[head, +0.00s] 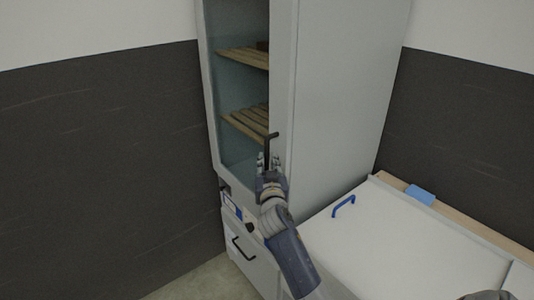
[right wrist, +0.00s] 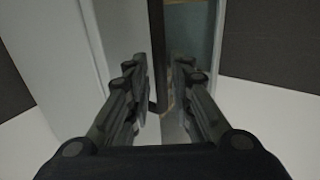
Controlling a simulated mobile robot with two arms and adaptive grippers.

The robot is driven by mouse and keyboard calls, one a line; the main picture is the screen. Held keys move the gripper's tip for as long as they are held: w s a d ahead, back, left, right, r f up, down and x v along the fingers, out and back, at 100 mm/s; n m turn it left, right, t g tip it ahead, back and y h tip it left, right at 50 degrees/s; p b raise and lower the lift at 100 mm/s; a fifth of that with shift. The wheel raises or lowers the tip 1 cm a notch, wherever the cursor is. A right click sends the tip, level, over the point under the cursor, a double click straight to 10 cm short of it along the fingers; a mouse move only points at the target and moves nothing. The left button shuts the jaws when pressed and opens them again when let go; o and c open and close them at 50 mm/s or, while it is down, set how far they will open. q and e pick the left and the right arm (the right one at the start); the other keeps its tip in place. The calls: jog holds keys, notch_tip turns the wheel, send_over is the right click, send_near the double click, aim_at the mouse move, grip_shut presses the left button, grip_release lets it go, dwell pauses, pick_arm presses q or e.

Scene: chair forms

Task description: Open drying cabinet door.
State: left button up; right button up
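The drying cabinet (head: 345,90) is tall and pale, with a glass-fronted door (head: 235,95) that looks closed. Slatted wooden shelves show behind the glass. A black bar handle (head: 272,137) stands out at the door's lower right. My right gripper (head: 268,160) is at the handle's lower part. In the right wrist view, my right gripper (right wrist: 161,80) has its fingers apart, with the dark handle (right wrist: 157,50) running upright between them. The fingers do not look closed on it.
Below the door is a small panel (head: 231,204) and a drawer front with a black handle (head: 242,249). At right, a white lidded unit (head: 400,240) with a blue handle (head: 344,206) stands close to the cabinet. The floor (head: 195,283) at lower left is clear.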

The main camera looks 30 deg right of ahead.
aim_at(267, 158)
jog(key=shift+p+x, duration=0.35)
jog(key=shift+x, duration=1.65)
grip_shut()
